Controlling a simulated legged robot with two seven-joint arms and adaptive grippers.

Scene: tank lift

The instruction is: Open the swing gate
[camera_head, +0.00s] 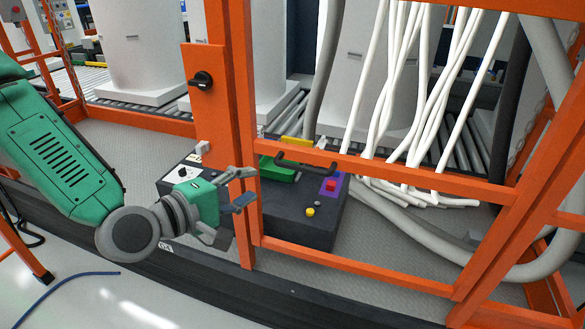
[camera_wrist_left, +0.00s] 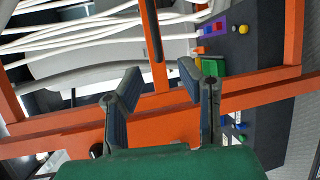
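The swing gate (camera_head: 350,163) is an orange frame of upright posts and cross bars. It stands upright in front of a dark control box, and its left post lines up with the fixed orange post. A dark bar handle (camera_head: 305,165) sits on its middle cross bar; it also shows in the left wrist view (camera_wrist_left: 152,30). A black rotary knob (camera_head: 201,79) is on the orange panel at upper left. My left gripper (camera_head: 248,187) is open and empty at the gate's left post, left of the handle. In the left wrist view its fingers (camera_wrist_left: 160,72) are spread before the orange bars; contact is unclear.
The control box (camera_head: 290,215) with coloured buttons lies behind the gate. White hoses (camera_head: 415,90) hang behind it at right, with a thick grey pipe (camera_head: 420,235) below. Open floor (camera_head: 90,290) lies at lower left.

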